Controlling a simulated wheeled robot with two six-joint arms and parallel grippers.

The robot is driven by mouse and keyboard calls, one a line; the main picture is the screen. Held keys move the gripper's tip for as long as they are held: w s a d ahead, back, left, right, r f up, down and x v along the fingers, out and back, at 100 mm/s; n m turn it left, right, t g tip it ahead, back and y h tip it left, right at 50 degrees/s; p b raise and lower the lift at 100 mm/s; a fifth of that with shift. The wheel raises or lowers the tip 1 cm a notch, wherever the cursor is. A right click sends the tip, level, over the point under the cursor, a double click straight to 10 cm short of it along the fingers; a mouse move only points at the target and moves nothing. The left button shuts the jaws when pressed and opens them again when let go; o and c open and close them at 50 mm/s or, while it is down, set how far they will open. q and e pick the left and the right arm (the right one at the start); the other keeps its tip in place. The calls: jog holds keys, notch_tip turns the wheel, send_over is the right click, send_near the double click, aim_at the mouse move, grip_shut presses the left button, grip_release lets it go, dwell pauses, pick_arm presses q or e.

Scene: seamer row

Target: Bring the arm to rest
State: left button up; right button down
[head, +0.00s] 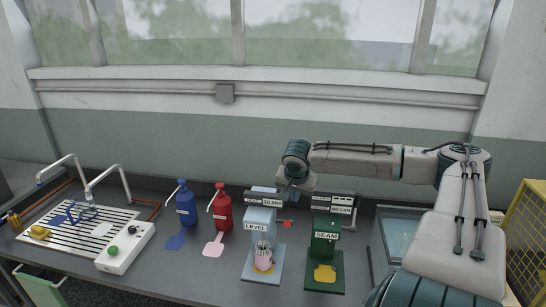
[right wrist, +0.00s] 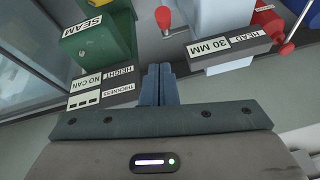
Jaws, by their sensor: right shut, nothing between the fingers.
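My right arm comes in from the right in the head view and reaches left above the bench. My right gripper (head: 291,190) hangs above and between the blue LEVEL machine (head: 257,216) and the green SEAM machine (head: 326,232). In the right wrist view its two fingers (right wrist: 159,84) are together, with nothing between them. That view also shows the green machine (right wrist: 97,45) at the left and the grey 30 MM head block (right wrist: 230,52) at the right. My left gripper is not in view.
A red-knobbed lever (head: 287,224) sticks out between the machines. Blue (head: 186,207) and red (head: 222,210) bottles stand to the left, beyond them a white button box (head: 125,247) and a slatted drain tray (head: 75,228). A glass-topped tray (head: 400,238) and yellow mesh cage (head: 530,240) are at the right.

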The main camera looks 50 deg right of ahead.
jog(key=s+a+f+n+y, duration=0.1)
jog(key=s+a+f+n, duration=0.3)
jog(key=a+f, duration=0.45)
jog(key=s+a+f+n+y, duration=0.1)
jog(key=s+a+f+n, duration=0.35)
jog(key=a+f, duration=0.4)
jog(key=s+a+f+n+t+y, duration=0.1)
jog(key=s+a+n, duration=0.2)
jog(key=s+a, duration=0.5)
jog(key=s+a+n, duration=0.4)
jog(key=s+a, duration=0.1)
jog(key=a, duration=0.7)
jog(key=d+f+g+b, duration=0.25)
jog(key=f+b, duration=0.65)
jog(key=f, duration=3.2)
pick_arm(q)
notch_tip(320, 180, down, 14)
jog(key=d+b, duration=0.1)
jog(key=b, duration=0.4)
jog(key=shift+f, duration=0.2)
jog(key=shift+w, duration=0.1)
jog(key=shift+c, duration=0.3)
pick_arm(e)
jog(key=s+d+f, duration=0.1)
jog(key=s+f, duration=0.8)
jog(key=f, duration=0.2)
jog(key=s+f, duration=0.9)
jog(key=f, duration=0.3)
jog(key=shift+d+m, duration=0.4)
jog(key=shift+m, duration=0.05)
